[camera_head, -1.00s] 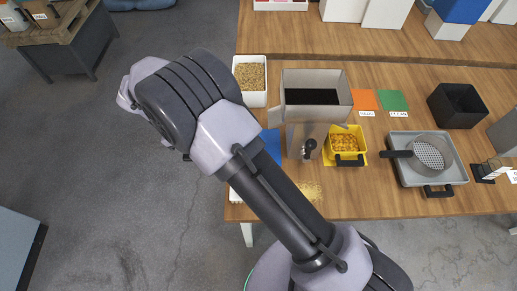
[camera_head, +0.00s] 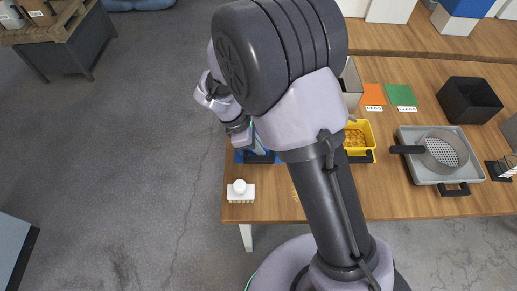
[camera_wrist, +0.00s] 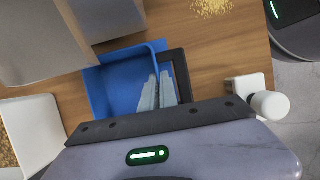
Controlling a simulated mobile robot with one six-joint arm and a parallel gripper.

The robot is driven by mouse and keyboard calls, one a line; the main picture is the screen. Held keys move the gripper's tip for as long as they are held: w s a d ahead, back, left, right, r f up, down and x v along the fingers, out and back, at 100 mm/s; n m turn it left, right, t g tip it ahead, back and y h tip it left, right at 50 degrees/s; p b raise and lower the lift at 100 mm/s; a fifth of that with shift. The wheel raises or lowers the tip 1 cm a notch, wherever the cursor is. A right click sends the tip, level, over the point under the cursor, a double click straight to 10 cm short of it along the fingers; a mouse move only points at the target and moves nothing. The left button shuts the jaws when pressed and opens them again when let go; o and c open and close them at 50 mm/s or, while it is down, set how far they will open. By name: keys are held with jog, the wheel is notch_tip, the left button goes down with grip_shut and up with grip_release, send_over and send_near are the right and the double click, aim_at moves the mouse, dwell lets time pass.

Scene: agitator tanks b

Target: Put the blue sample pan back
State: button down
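The blue sample pan (camera_wrist: 115,88) is on the wooden table in the wrist view, with its black handle (camera_wrist: 178,66) on the right side. My gripper (camera_wrist: 158,92) is over the pan, near the handle side. Its two grey fingers are close together with a narrow gap. I cannot tell whether they touch or hold the pan. In the head view, my gripper (camera_head: 250,146) is at the table's left edge, and my arm hides much of the pan. A little blue (camera_head: 240,157) shows beside it.
A white brush (camera_head: 240,191) stands at the table's front left corner. A yellow pan (camera_head: 358,136) holds yellow pieces. A grey tray with a sieve (camera_head: 440,155) and a black bin (camera_head: 470,101) are further right.

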jog(key=shift+r, duration=0.1)
jog(key=shift+f, duration=0.2)
jog(key=c, duration=1.6)
grip_release()
jog(key=shift+c, duration=0.2)
notch_tip(320, 180, up, 18)
jog(key=s+a+m+y+p, duration=0.1)
jog(key=m+y+p, duration=0.1)
jog(key=m+p, duration=0.25)
jog(key=s+d+r+m+t+y, duration=0.2)
jog(key=s+d+r+m+t, duration=0.1)
jog(key=s+r+m, duration=0.3)
jog(key=s+d+r+m+t+y, duration=0.2)
jog(key=s+d+r+m, duration=0.4)
jog(key=s+m, duration=0.4)
jog(key=shift+d+m+t+p, duration=0.25)
jog(key=shift+m+t+p, duration=0.2)
jog(key=shift+m, duration=0.3)
